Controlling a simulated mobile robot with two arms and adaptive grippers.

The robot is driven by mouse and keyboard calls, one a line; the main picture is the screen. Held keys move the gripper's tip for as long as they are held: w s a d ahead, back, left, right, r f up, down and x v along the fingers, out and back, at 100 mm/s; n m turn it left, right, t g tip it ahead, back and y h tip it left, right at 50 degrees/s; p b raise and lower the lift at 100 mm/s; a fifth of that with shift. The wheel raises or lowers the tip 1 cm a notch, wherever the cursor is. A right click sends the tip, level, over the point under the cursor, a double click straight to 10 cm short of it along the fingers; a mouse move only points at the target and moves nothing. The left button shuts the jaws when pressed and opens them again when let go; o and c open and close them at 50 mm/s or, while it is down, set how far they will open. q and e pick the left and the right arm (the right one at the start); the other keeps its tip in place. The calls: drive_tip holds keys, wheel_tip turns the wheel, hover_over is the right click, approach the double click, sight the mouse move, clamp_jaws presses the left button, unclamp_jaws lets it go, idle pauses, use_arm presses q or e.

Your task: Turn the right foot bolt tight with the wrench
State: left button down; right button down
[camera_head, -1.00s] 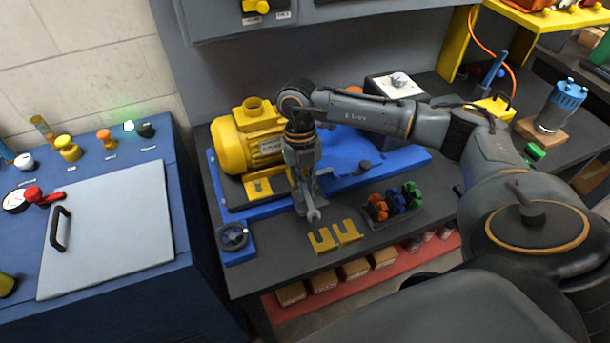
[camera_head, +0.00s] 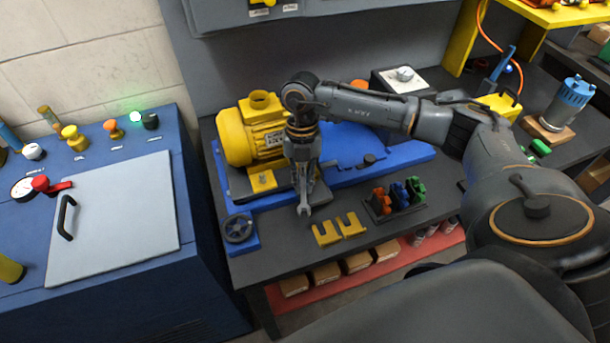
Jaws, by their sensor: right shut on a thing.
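My right gripper (camera_head: 304,181) is shut on a grey wrench (camera_head: 303,208) that points down, with its open-ended jaw lowest. The wrench is in front of the yellow motor (camera_head: 254,134), near the front edge of the blue base plate (camera_head: 376,150). The motor's near foot (camera_head: 262,181) shows to the left of the gripper. The right foot bolt is not visible; my gripper and arm cover that side of the motor. I cannot tell whether the wrench touches anything. My left gripper is not in view.
Yellow U-shaped shims (camera_head: 340,230) lie at the bench's front edge. A rack with orange, blue and green clips (camera_head: 394,196) stands to their right. A handwheel (camera_head: 238,228) is at the plate's front left corner. A blue cabinet (camera_head: 200,262) stands left of the bench.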

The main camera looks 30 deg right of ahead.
drive_tip(key=shift+w+a+m+p, duration=0.25)
drive_tip(key=shift+a+m, duration=0.05)
drive_tip(key=shift+m, duration=0.35)
drive_tip(key=shift+w+a+m+p, duration=0.2)
drive_tip(key=shift+a+m, duration=0.05)
drive_tip(key=shift+m, duration=0.4)
drive_tip(key=shift+w+a+m+t+y+p, duration=0.2)
drive_tip(key=shift+w+a+m+p, duration=0.1)
drive_tip(key=shift+m, duration=0.3)
drive_tip(key=shift+w+a+m+t+y+p, duration=0.15)
drive_tip(key=shift+w+m+t+y, duration=0.1)
drive_tip(key=shift+m, duration=0.35)
